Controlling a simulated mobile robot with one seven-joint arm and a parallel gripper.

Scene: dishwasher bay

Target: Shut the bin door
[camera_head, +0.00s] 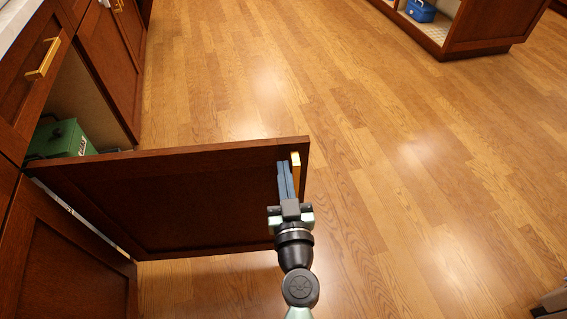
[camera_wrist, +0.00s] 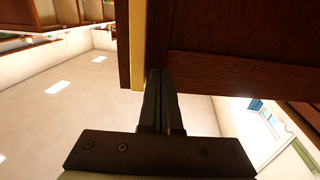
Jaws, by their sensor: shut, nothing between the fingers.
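The bin door (camera_head: 190,198) is a dark red-brown cabinet door. It stands wide open, swung out from the cabinet row on the left in the head view. A brass handle (camera_head: 296,170) is near its free edge. My gripper (camera_head: 285,165) is shut and empty, with its fingers at the near face of the door beside the handle. In the wrist view the closed fingertips (camera_wrist: 160,75) reach the door panel (camera_wrist: 235,35) just right of a yellow strip (camera_wrist: 138,45). I cannot tell whether they touch the door.
Behind the door, the open cabinet holds a green box (camera_head: 62,138). A drawer with a brass pull (camera_head: 43,60) is above it. An island with a blue case (camera_head: 420,10) stands at the top right. The wooden floor (camera_head: 400,190) between is clear.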

